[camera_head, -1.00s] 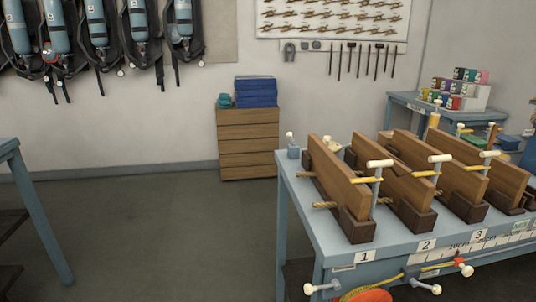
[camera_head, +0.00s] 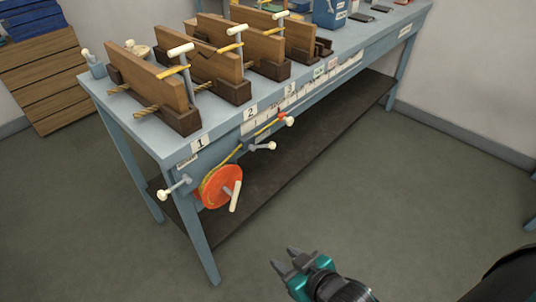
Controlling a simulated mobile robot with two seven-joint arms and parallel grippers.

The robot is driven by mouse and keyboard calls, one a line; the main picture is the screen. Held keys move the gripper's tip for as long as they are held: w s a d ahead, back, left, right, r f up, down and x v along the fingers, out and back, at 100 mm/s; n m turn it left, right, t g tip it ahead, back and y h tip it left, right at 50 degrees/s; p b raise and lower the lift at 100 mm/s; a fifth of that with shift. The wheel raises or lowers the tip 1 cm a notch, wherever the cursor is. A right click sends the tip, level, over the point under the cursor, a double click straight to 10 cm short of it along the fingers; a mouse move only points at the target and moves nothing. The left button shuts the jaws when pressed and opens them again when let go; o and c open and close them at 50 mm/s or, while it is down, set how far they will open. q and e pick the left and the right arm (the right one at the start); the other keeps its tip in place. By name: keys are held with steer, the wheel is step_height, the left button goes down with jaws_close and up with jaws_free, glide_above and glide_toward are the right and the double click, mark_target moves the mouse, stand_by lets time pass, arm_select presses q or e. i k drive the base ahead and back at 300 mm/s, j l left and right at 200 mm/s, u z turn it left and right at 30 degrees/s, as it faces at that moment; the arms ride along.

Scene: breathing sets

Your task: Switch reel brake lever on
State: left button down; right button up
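An orange reel (camera_head: 219,187) with yellow cord and a white crank handle is mounted on the front of the blue workbench (camera_head: 180,157). A lever with a white knob (camera_head: 175,188) sticks out just left of the reel. Another white-knobbed lever (camera_head: 264,146) is on the bench front to the right, above the reel. I cannot tell which is the brake lever or how it is set. My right gripper (camera_head: 281,258) is low, in front of the bench, below and right of the reel. Its fingers are apart and empty, touching nothing. My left gripper is out of view.
Several wooden boards in dark holders (camera_head: 160,90) stand on the bench above labels 1, 2 and 3. A dark lower shelf (camera_head: 285,145) runs under the bench. A wooden drawer unit (camera_head: 45,80) stands at the left. The floor in front is clear.

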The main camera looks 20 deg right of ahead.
mark_target(162, 194)
steer(key=i+j+z, duration=0.1)
steer(key=z, duration=0.3)
steer(key=j+z, duration=0.15)
steer(key=z, duration=0.25)
steer(key=i+j+z, duration=0.1)
steer(key=z, duration=0.25)
steer(key=j+z, duration=0.25)
steer(key=j, duration=0.2)
steer(key=j+z, duration=0.3)
steer(key=j, duration=1.05)
steer(key=k, duration=0.65)
steer(key=i+j, duration=0.1)
steer(key=i, duration=0.5)
steer(key=l, duration=0.35)
steer(key=k+l, duration=0.1)
steer(key=l, duration=0.3)
steer(key=k+z, duration=0.05)
